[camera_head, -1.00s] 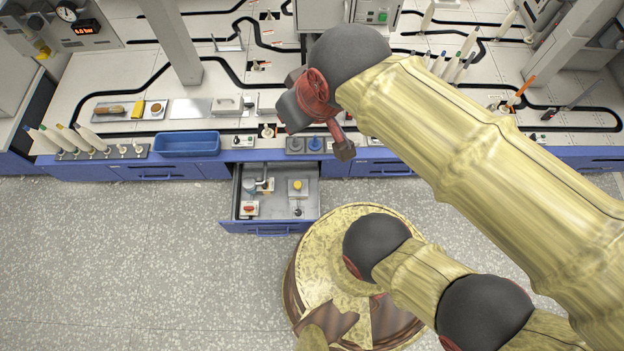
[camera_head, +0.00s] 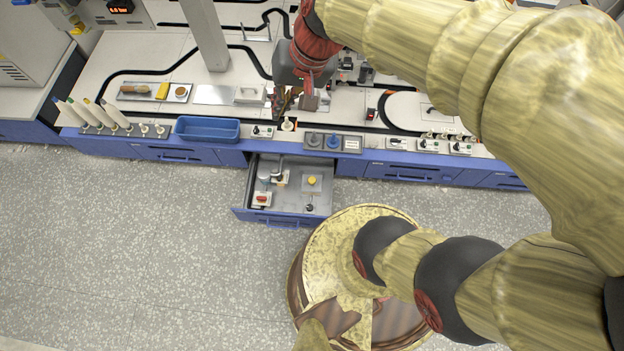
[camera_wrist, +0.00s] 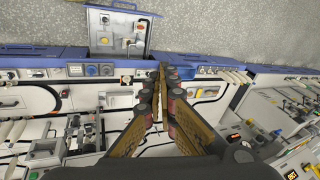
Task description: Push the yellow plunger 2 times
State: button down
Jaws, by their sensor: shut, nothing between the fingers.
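The yellow plunger (camera_head: 312,180) is a small round yellow knob on a pale square plate inside the open drawer (camera_head: 326,204). It stands upright in the right half of the drawer, and nothing covers it in the head view. My gripper (camera_head: 290,104) is over the bench top behind the drawer, apart from the plunger. In the wrist view my gripper (camera_wrist: 160,72) has its fingers together with nothing between them.
The drawer also holds a red knob (camera_head: 262,198), a grey bent fitting (camera_head: 278,175) and a black-knobbed stick (camera_head: 310,208). On the bench front edge sit a blue bin (camera_head: 208,129) and a blue round button (camera_head: 333,140). The drawer's top is open; floor lies in front.

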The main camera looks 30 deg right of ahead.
jog(key=w+d+f+m+t+y+p, duration=0.1)
jog(key=w+d+f+m+y, duration=0.2)
jog(key=w+f+m, duration=0.8)
jog(key=w+d+f+m+t+y+p, duration=0.1)
jog(key=w+d+f+m+y+p, duration=0.15)
jog(key=w+f+m, duration=0.9)
jog(key=m+t+h, duration=0.3)
jog(key=m+h, duration=0.1)
jog(key=m, duration=0.8)
send_over(313, 178)
notch_tip(313, 178, down, 45)
jog(key=shift+s+f+y+p, duration=0.15)
jog(key=shift+y+p, duration=0.1)
jog(key=shift+p, duration=0.15)
notch_tip(313, 178, down, 9)
jog(key=b, duration=0.6)
jog(key=shift+r, duration=0.2)
